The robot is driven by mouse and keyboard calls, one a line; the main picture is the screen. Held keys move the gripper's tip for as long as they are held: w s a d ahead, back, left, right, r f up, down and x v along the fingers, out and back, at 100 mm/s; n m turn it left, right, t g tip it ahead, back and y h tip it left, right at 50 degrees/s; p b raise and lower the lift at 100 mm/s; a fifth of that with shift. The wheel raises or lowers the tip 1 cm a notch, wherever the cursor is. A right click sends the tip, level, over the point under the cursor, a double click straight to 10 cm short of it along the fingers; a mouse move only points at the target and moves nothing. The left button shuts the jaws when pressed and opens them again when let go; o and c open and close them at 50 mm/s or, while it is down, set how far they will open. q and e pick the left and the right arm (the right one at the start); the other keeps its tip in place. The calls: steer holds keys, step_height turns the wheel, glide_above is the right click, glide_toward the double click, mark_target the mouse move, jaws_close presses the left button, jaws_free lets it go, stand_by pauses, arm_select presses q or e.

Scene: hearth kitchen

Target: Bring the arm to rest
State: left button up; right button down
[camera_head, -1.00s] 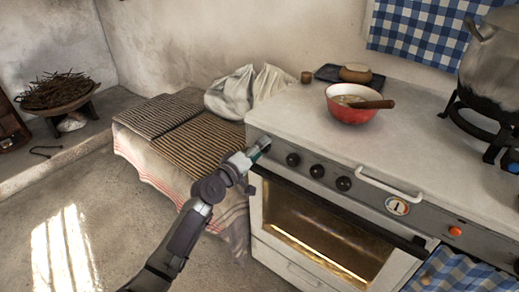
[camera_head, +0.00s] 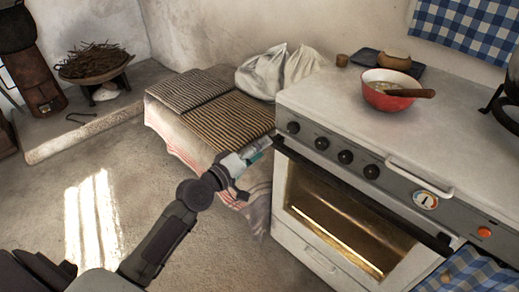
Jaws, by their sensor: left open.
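My left arm comes in from the lower left. Its gripper (camera_head: 262,148) is open and appears empty, in front of the left end of the stove (camera_head: 330,200). The fingers overlap the stove's left edge in the picture, just below the first black knob (camera_head: 293,127). I cannot tell whether they touch it. My right gripper is out of view.
A red bowl (camera_head: 388,100) with a wooden spoon stands on the stove top. A low bench with striped mats (camera_head: 215,112) and a white cloth sack (camera_head: 280,72) stands left of the stove. A basket of twigs (camera_head: 90,65) sits farther left.

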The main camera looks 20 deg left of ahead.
arm_select(q)
steer(key=shift+f, duration=0.1)
stand_by(0.3)
steer(key=s+d+f+m+g+y, duration=0.1)
steer(key=s+f+m+g+y, duration=0.2)
steer(key=s+f, duration=0.85)
steer(key=s+d+f+m+g+y, duration=0.1)
steer(key=s+f+m+g, duration=0.35)
steer(key=f, duration=1.65)
steer(key=s+d+f+m+g+y, duration=0.15)
steer(key=s+f+g, duration=0.25)
steer(key=s+f, duration=0.45)
steer(key=s+f+m+g+y, duration=0.15)
steer(key=s+f+g, duration=0.35)
steer(key=s, duration=0.6)
steer(key=s+a+r+p, duration=0.2)
steer(key=s+p, duration=1.1)
steer(key=p, duration=0.1)
steer(key=shift+s+a+r+m+h+p, duration=0.15)
steer(key=shift+s+a+m+h+p, duration=0.2)
steer(key=shift+s+m+h+p, duration=0.1)
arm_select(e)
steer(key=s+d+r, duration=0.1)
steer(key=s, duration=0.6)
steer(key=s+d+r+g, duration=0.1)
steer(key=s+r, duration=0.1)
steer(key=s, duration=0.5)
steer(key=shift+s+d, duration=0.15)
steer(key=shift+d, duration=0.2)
